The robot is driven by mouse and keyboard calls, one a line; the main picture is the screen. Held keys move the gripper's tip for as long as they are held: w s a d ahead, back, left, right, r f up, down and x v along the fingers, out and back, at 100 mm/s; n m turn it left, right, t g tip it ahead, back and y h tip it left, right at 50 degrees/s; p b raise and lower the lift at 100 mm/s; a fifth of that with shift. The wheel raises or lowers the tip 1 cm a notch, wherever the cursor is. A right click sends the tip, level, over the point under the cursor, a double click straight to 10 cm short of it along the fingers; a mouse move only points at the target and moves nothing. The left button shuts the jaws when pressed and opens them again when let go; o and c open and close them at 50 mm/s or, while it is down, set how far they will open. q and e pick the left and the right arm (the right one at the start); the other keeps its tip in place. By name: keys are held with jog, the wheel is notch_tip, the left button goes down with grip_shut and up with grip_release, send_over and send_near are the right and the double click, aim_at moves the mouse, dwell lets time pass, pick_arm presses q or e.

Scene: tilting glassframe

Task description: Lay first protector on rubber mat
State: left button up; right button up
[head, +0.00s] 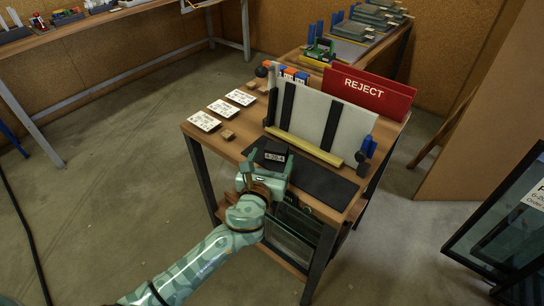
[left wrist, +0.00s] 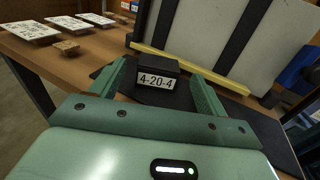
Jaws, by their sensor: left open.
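A black block (head: 275,156) with a white label reading 4-20-4 rests on the black rubber mat (head: 325,188) on the wooden bench; I take it to be the first protector. The block also shows in the left wrist view (left wrist: 157,83). My left gripper (head: 267,163) is open, with its green fingers on either side of the block. In the left wrist view both fingers (left wrist: 158,75) show with a gap to the block. Whether a fingertip touches the mat I cannot tell. My right gripper is not in view.
A yellow rail (head: 305,147) and a tilted pale panel with black strips (head: 318,115) stand behind the mat. White cards (head: 204,121) and small wooden blocks (head: 228,135) lie at the left. A red REJECT board (head: 368,92) is behind. Glass frames (head: 290,230) show below the benchtop.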

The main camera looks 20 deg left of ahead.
pick_arm(q)
jog(key=s+p, duration=0.2)
jog(key=s, duration=0.9)
jog(key=s+a+f+n+g, duration=0.25)
jog(key=s+f+n, duration=0.25)
jog(key=f, duration=0.5)
jog(key=s+a+f+n+g, duration=0.1)
jog(key=s+f+n+g, duration=0.4)
jog(key=f, duration=0.6)
jog(key=s+a+f+n+g, duration=0.15)
jog(key=s+f+n, duration=0.35)
jog(key=f, duration=0.5)
jog(key=s+a+f+n+g, duration=0.1)
jog(key=s+f+n+g, duration=0.2)
jog(key=s, duration=0.8)
jog(key=s+a+f+n+g, duration=0.1)
jog(key=s+f+n+g, duration=0.1)
jog(key=s+f+n, duration=0.3)
jog(key=s+a+f+n+g+h, duration=0.1)
jog(key=s+f+n+g, duration=0.2)
jog(key=s+n, duration=0.6)
jog(key=s+f, duration=0.1)
jog(key=s, duration=0.9)
jog(key=shift+s+a+f+g, duration=0.2)
jog(key=shift+a+f+g, duration=0.05)
jog(key=shift+f+g, duration=0.05)
